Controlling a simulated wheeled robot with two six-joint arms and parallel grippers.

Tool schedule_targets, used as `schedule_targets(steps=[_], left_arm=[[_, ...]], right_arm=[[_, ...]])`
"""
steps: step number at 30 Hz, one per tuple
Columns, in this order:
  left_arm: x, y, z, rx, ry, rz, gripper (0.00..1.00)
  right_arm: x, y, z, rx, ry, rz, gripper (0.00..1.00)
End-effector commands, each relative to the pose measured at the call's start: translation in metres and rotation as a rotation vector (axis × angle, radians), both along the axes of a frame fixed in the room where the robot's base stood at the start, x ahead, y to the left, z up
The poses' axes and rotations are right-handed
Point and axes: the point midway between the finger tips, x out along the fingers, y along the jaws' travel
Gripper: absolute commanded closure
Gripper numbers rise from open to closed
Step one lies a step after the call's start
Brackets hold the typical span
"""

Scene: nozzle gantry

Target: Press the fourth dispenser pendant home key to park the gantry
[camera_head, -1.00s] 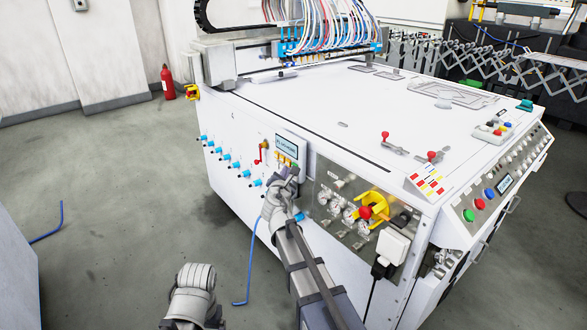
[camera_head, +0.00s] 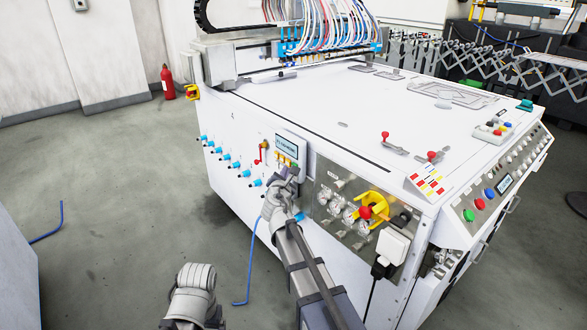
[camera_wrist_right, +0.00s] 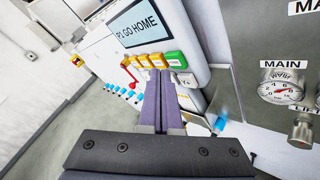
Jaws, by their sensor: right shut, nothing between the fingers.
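The pendant (camera_head: 291,148) is a white box on the machine's side panel. In the right wrist view its screen (camera_wrist_right: 140,25) reads "P1 GO HOME". Below the screen is a row of yellow keys (camera_wrist_right: 143,61) with a green key (camera_wrist_right: 176,60) at the right end. My right gripper (camera_wrist_right: 160,72) is shut and empty. Its dark fingertips are just below the rightmost yellow key, left of and below the green one; I cannot tell whether they touch. In the head view the right gripper (camera_head: 287,175) is at the pendant's lower edge. My left gripper is not in view.
A red-handled valve (camera_head: 263,152) is left of the pendant, above a row of blue fittings (camera_head: 227,159). To the right are gauges (camera_head: 335,208) and a yellow-and-red switch (camera_head: 368,210). A blue hose (camera_head: 250,260) hangs down. The floor at left is mostly clear.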

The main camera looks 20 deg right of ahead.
Motion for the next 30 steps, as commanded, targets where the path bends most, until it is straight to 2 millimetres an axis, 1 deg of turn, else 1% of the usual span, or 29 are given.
schedule_targets(steps=[9,30], left_arm=[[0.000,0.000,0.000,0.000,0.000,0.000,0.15],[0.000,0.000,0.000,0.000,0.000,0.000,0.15]], right_arm=[[0.003,-0.008,0.000,-0.001,0.000,-0.001,1.00],[0.004,-0.011,0.000,0.000,0.000,0.000,1.00]])
